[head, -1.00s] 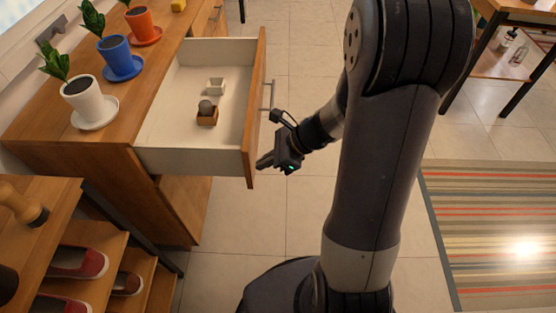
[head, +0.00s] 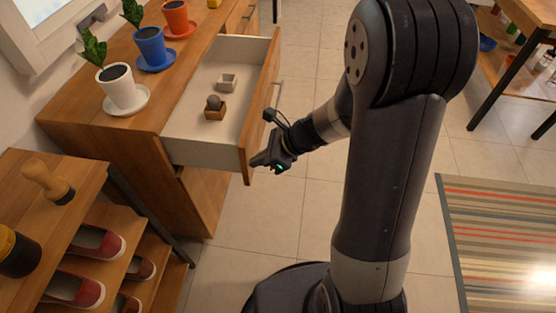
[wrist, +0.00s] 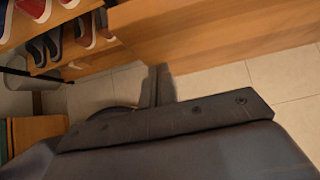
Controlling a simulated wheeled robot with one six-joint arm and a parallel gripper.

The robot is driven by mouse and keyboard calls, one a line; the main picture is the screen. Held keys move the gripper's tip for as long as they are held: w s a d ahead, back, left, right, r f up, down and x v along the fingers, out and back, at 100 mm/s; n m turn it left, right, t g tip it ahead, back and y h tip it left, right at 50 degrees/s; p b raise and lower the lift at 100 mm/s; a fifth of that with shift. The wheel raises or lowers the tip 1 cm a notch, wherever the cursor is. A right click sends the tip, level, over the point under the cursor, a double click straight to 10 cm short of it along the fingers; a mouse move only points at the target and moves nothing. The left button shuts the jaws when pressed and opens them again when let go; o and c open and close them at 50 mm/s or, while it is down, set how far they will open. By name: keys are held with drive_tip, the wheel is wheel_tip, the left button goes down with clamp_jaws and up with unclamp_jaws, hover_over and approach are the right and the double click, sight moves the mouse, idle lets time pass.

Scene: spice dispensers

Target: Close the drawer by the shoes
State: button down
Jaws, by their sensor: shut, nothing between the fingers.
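The open wooden drawer (head: 260,105) sticks out of the cabinet beside the shoe rack. My gripper (head: 256,163) is shut and empty. Its tips are at the outer face of the drawer front, near its near lower corner, and look to be touching it. In the wrist view my gripper (wrist: 160,85) points at a wooden panel (wrist: 215,30). Red shoes (head: 95,242) stand on the rack at lower left.
Potted plants in white, blue (head: 150,47) and orange pots stand on the cabinet top (head: 75,117). A shoe rack (head: 125,262) stands close on the near side of the drawer. The tiled floor (head: 265,215) in front is clear. A striped rug (head: 505,240) lies to the right.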

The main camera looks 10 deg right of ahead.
sight(178, 149)
drive_tip(key=w+a+p, duration=0.1)
drive_tip(key=w+a, duration=0.1)
drive_tip(key=a, duration=0.5)
drive_tip(key=w+a+p, duration=0.1)
drive_tip(key=w+a, duration=0.1)
drive_tip(key=a, duration=0.4)
drive_tip(key=w+a+p, duration=0.1)
drive_tip(key=w+a, duration=0.1)
drive_tip(key=a, duration=0.5)
drive_tip(key=shift+w+a, duration=0.35)
drive_tip(key=shift+a+r, duration=0.1)
drive_tip(key=shift+w+a+r, duration=0.1)
